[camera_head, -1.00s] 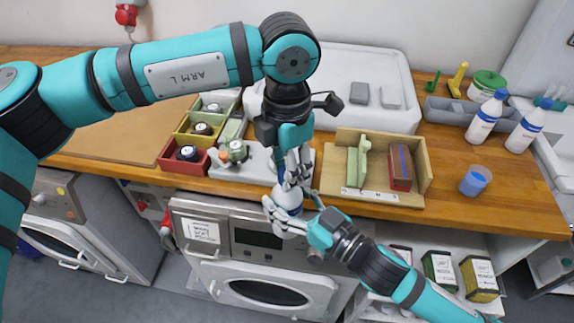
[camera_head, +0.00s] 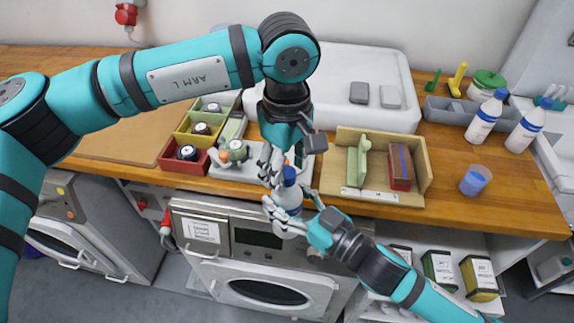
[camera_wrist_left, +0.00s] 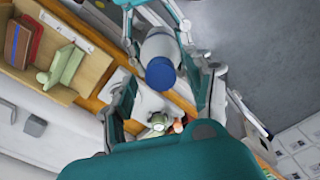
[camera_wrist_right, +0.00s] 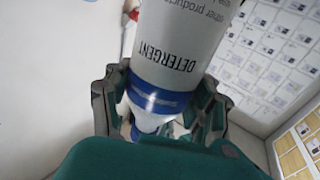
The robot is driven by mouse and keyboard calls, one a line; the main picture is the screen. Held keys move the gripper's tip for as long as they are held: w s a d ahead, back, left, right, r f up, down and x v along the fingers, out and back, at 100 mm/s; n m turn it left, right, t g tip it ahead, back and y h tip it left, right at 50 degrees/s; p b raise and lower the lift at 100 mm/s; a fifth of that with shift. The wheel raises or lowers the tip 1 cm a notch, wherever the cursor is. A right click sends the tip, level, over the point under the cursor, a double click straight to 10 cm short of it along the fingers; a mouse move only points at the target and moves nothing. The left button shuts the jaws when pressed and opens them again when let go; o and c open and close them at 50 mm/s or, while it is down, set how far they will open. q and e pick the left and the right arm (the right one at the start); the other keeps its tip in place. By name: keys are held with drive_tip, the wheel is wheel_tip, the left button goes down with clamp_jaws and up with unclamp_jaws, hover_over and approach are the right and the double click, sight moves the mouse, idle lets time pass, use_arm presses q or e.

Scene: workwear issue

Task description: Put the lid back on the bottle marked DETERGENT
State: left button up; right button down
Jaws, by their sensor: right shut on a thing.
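The white bottle marked DETERGENT (camera_wrist_right: 175,45) is held upright by my right gripper (camera_head: 294,218) in front of the counter edge. Its blue lid (camera_wrist_left: 160,72) sits on top of the bottle in the left wrist view. It also shows in the head view (camera_head: 289,176). My left gripper (camera_wrist_left: 165,100) is open, its fingers on either side of the lid with gaps visible. In the head view my left gripper (camera_head: 275,170) is just left of the lid. In the right wrist view the fingers are around the bottle; the lid is mostly hidden.
A wooden tray (camera_head: 428,172) with a green piece and a red-brown box stands right of the bottle. Red (camera_head: 172,163), yellow and green bins stand to the left. Two other blue-capped bottles (camera_head: 484,122) and a blue-filled cup (camera_head: 475,181) stand at the right. Washers are below.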

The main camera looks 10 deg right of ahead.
use_arm(q)
wheel_tip(320, 180, up, 12)
idle(0.7)
drive_tip(key=shift+w, duration=0.1)
idle(0.4)
